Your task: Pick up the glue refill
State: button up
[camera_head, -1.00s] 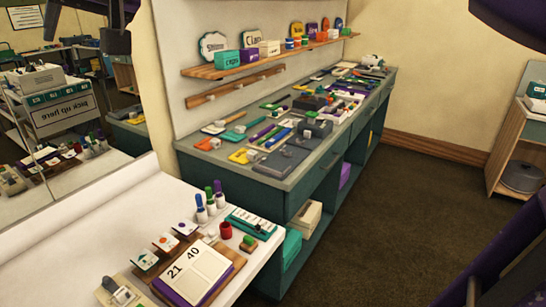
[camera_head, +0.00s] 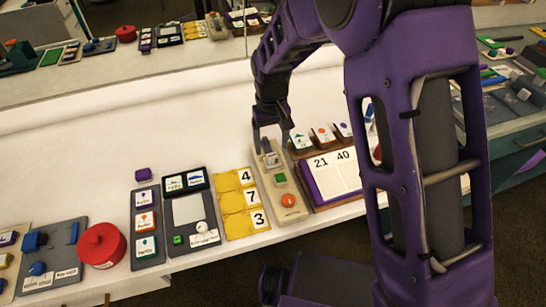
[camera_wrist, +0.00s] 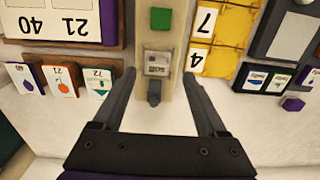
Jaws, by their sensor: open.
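No item in view carries a glue label that I can read, so I cannot tell which one is the glue refill. My gripper (camera_head: 273,134) is open, pointing down over the far end of a long beige board (camera_head: 279,195) on the white table. In the wrist view my gripper (camera_wrist: 159,78) has its fingers on either side of that board's end. Between them is a small grey block (camera_wrist: 157,64) with a label and a dark tip; it also shows in the head view (camera_head: 270,159). The fingers look apart from it, and nothing is held.
Yellow number cards (camera_head: 241,204) lie left of the board. A score board marked 21 and 40 (camera_head: 334,176) with small picture cards lies close on the right. A red round pot (camera_head: 101,245) stands farther left. The white table behind is clear.

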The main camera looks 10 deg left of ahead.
aim_at(272, 155)
jog(key=shift+w+f, duration=0.15)
jog(key=shift+f, duration=0.85)
jog(key=shift+w+f, duration=0.2)
jog(key=shift+f, duration=0.75)
jog(key=shift+w+f, duration=0.15)
jog(key=shift+f, duration=0.85)
grip_shut()
